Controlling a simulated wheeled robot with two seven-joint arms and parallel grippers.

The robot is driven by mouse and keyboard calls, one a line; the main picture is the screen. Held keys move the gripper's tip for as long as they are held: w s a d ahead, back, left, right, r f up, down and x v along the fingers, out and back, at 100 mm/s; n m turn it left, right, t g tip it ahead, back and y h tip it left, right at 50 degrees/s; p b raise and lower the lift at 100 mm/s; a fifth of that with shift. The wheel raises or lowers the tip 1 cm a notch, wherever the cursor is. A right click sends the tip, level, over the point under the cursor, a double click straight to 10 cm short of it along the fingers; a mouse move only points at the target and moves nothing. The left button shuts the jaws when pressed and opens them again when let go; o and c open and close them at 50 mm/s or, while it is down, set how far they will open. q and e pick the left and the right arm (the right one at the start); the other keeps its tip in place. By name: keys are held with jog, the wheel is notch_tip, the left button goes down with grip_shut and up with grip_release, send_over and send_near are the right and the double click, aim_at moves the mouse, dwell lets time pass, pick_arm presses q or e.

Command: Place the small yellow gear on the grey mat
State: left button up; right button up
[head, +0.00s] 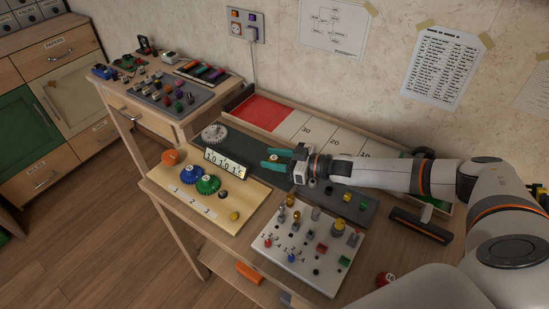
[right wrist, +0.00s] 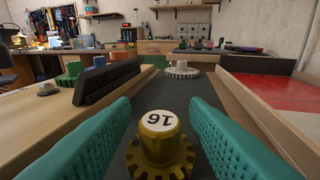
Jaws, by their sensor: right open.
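The small yellow gear (right wrist: 160,146), with a white top marked 16, stands upright between my right fingers in the right wrist view. It appears to rest on the dark grey mat (right wrist: 190,95), with gaps to both fingers. In the head view the gear (head: 273,157) is a small yellow spot between the teal fingertips. My right gripper (head: 271,160) is open, low over the right part of the grey mat (head: 240,143); it also shows in the wrist view (right wrist: 160,135). My left gripper is not in view.
A pale gear (head: 214,132) lies at the mat's far left end. A wooden board (head: 185,195) holds blue and green gears. A red-and-white numbered tray (head: 265,112) lies behind; a white pegboard (head: 305,265) sits in front.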

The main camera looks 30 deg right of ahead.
jog(key=shift+r, duration=0.15)
jog(key=v, duration=1.2)
